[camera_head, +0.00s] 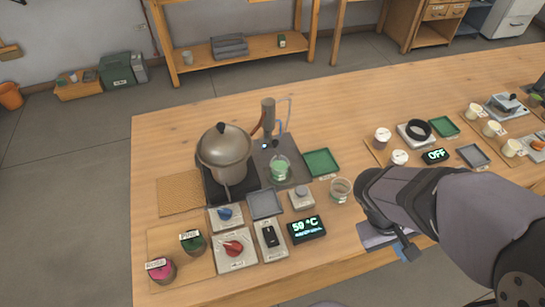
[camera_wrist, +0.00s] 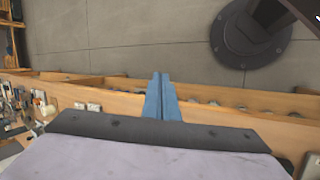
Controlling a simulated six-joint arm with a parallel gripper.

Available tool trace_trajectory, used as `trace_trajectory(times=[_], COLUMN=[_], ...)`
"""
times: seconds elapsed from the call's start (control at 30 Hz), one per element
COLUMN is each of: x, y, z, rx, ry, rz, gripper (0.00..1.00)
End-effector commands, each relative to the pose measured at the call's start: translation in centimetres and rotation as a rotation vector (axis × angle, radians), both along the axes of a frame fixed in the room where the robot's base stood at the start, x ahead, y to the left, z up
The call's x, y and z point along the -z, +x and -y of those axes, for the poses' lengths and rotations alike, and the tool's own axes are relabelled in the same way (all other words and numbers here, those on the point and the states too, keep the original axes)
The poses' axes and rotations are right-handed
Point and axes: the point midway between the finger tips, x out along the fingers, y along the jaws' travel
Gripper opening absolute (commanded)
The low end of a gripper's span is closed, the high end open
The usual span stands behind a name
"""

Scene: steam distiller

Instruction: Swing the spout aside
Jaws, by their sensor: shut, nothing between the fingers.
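The grey metal still pot (camera_head: 222,150) stands with its domed, dark-knobbed lid on a black plate at the left of the table. A thin brown spout (camera_head: 257,126) runs from the pot's upper right side up towards the grey upright column (camera_head: 268,116). Whether the spout touches the column is too small to tell. My gripper (camera_head: 407,250) is near the front edge, well to the right of the pot and spout. In the wrist view its blue fingers (camera_wrist: 161,85) lie together with nothing between them. The spout does not show clearly in the wrist view.
A beaker of green liquid (camera_head: 280,169) stands right of the pot, with a green tray (camera_head: 321,162) beside it. In front are a red knob (camera_head: 233,248), a blue knob (camera_head: 225,213) and a 59 °C display (camera_head: 306,228). The table's back middle is clear.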

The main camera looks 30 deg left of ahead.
Motion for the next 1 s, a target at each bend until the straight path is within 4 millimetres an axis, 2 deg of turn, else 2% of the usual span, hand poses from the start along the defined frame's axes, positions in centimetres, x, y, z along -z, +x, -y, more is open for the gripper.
trace_trajectory(times=[0.03, 0.17, 0.27, 0.47, 0.63, 0.8, 0.9, 1.0], x=[0.8, 0.8, 0.6, -0.2, -1.0, -1.7, -2.1, -2.5], y=[0.9, 3.6, 5.5, 7.5, 6.8, 4.3, 2.6, 1.4], z=[-1.1, -4.1, -7.4, -16.2, -24.3, -31.6, -34.6, -36.6], rx=[-0.070, -0.236, -0.366, -0.623, -0.819, -0.982, -1.048, -1.093], ry=[-0.047, -0.157, -0.222, -0.287, -0.273, -0.216, -0.177, -0.149], rz=[0.025, 0.129, 0.231, 0.473, 0.679, 0.858, 0.934, 0.986], gripper=[0.00, 0.00, 0.00, 0.00, 0.00, 0.00, 0.00, 0.00])
